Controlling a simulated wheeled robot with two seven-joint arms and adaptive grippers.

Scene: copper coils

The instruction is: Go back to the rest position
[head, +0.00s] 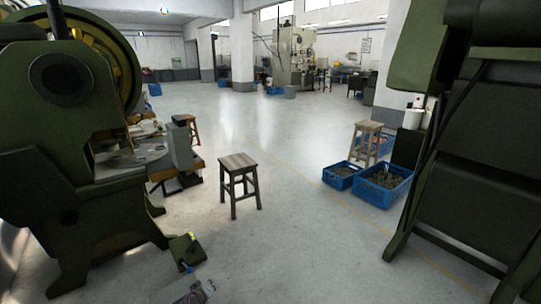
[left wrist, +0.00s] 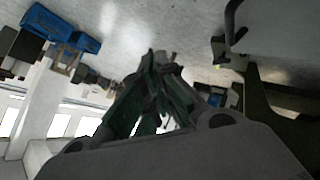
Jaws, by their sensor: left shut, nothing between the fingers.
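My left gripper (head: 196,291) shows at the bottom edge of the head view, low in front of the green press and cut off by the frame. It also shows in the middle of the left wrist view (left wrist: 158,88), with its dark green-grey fingers together and nothing between them. The left wrist picture is turned over, with the floor at the top. My right gripper is in neither view.
A green press (head: 60,160) stands close on the left, with a green foot pedal (head: 187,252) by its base. A wooden stool (head: 240,183) stands ahead. Blue crates (head: 381,191) and another green machine (head: 470,150) are on the right. Open floor lies between.

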